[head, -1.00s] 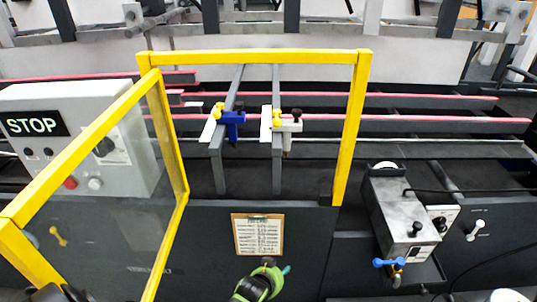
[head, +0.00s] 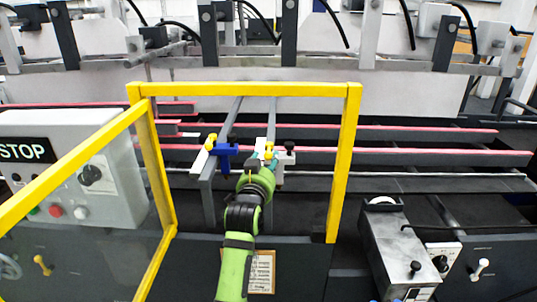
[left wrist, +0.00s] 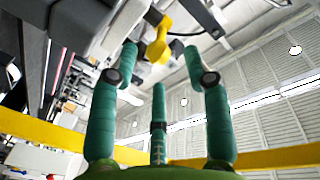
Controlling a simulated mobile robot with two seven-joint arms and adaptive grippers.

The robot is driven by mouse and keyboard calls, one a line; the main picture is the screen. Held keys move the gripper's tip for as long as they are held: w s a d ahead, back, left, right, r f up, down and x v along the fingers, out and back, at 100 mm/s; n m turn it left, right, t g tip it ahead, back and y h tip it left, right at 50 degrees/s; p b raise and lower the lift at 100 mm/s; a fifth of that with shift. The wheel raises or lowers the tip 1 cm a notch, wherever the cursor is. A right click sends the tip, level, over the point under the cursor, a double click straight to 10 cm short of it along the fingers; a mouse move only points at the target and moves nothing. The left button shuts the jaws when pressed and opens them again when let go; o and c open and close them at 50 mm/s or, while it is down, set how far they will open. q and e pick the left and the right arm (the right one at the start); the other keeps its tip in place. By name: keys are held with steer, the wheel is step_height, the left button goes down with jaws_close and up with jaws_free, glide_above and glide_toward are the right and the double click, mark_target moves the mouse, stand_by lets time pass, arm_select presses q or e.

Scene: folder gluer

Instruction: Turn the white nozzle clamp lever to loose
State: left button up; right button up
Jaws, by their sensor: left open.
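The white nozzle clamp (head: 281,177) sits on the right grey bar behind the yellow frame, partly hidden by my left gripper. Its yellow lever (head: 268,153) shows just above the gripper. My left gripper (head: 263,160) is open at the clamp, its teal fingertips close to the lever. In the left wrist view the yellow lever (left wrist: 158,47) lies between and just beyond the spread fingertips (left wrist: 159,60). I cannot tell whether a finger touches it. The blue nozzle clamp (head: 226,157), with its own yellow lever, is just left. My right gripper is not in view.
A yellow guard frame (head: 245,89) surrounds the clamps, and my left arm reaches through it. The grey STOP control box (head: 118,170) stands left. A metal unit (head: 393,245) with black knobs stands right. A clipboard (head: 262,272) hangs below, partly behind my arm.

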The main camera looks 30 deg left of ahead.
mark_target(267, 157)
arm_select(q)
steer(key=shift+p+x, duration=0.35)
steer(key=shift+x, duration=1.7)
jaws_close()
